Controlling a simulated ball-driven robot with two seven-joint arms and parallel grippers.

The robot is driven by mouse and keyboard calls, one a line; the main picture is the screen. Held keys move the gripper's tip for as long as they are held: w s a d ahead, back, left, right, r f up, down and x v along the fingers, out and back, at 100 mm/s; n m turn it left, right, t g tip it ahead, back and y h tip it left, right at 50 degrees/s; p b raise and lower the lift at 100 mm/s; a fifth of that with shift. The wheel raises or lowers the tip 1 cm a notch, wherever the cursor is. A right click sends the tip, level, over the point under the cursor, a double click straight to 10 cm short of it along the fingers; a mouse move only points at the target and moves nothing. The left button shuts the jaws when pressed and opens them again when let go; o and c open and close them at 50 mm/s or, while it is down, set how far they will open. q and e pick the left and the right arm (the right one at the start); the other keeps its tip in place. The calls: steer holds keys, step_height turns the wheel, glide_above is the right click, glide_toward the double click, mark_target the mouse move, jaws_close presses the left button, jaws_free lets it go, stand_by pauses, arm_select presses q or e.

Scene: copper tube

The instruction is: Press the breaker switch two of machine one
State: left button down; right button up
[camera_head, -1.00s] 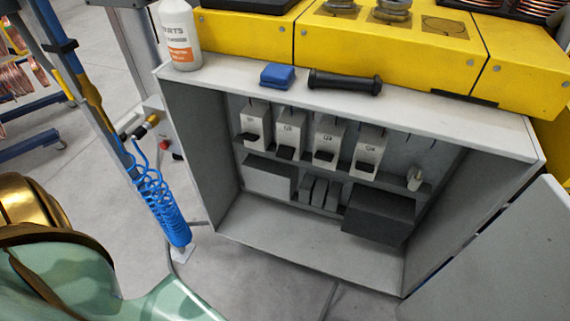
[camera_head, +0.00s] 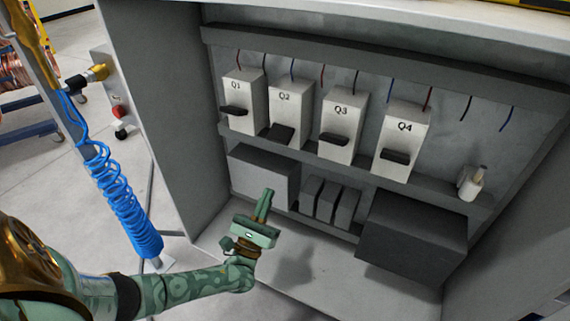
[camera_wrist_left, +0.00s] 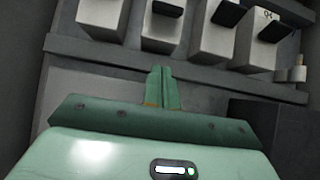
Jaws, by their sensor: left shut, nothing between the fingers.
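Several white breakers stand in a row in the open grey cabinet (camera_head: 170,130). The breaker Q2 (camera_head: 290,103) is second from the left, and its black switch (camera_head: 282,133) sits lower and tilts down more than the others. Q1 (camera_head: 243,92), Q3 (camera_head: 343,112) and Q4 (camera_head: 405,130) have switches that stick out. My green left gripper (camera_head: 266,193) is shut and empty, below and in front of Q2, apart from it. In the left wrist view the shut fingers (camera_wrist_left: 161,72) point up at the breaker row, below the second breaker (camera_wrist_left: 165,22). My right gripper is out of view.
Below the breakers are a light grey box (camera_head: 262,178), several small grey modules (camera_head: 330,200) and a dark box (camera_head: 410,236). A ledge runs under the breakers. A blue coiled hose (camera_head: 120,205) hangs left of the cabinet.

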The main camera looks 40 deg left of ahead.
mark_target(280, 134)
arm_select(q)
steer(key=shift+r, duration=0.2)
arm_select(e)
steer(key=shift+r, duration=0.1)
